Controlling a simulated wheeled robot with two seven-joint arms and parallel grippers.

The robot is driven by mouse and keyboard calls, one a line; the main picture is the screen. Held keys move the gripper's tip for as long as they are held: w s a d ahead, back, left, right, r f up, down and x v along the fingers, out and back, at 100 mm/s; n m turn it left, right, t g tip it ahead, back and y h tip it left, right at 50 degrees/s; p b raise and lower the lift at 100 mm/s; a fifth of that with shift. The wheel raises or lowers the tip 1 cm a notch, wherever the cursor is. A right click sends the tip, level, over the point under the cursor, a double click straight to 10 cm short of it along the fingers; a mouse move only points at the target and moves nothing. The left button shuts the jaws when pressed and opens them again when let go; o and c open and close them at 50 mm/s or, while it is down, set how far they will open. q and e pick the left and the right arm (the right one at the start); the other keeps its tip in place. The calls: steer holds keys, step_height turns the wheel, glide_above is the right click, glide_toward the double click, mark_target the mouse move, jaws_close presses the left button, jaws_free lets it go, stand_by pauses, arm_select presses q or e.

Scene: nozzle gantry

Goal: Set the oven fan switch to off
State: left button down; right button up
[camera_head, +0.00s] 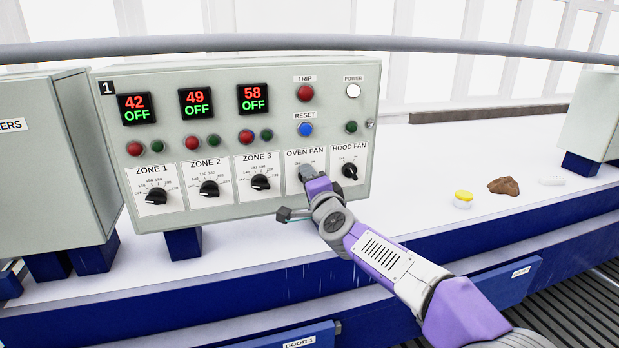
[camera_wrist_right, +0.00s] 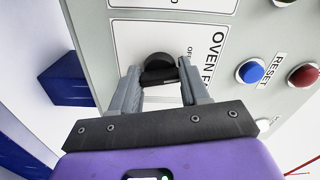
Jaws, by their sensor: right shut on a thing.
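The grey-green control panel (camera_head: 225,90) carries the oven fan switch (camera_wrist_right: 160,67), a black knob on a white plate lettered OVEN FAN. My right gripper (camera_head: 306,172) is at this plate and hides the knob in the head view. In the right wrist view, my right gripper (camera_wrist_right: 160,80) is shut on the knob, with one finger on each side. Part of an "OF…" mark shows beside the knob, cut off by a finger. Which way the knob points cannot be told. My left gripper is not in view.
The hood fan knob (camera_head: 349,171) is close on the right and the zone 3 knob (camera_head: 261,182) on the left. Above are the blue reset button (camera_head: 306,130) and red trip button (camera_head: 305,93). A yellow-topped jar (camera_head: 463,198) and brown lump (camera_head: 503,186) lie right.

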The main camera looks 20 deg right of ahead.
steer(key=shift+n+p, duration=0.5)
steer(key=shift+n, duration=1.1)
steer(key=o, duration=1.1)
steer(key=shift+c, duration=0.2)
steer(key=shift+s, duration=0.15)
steer(key=s, duration=0.7)
steer(key=shift+s+b, duration=0.15)
steer(key=shift+b, duration=0.25)
steer(key=shift+d, duration=0.15)
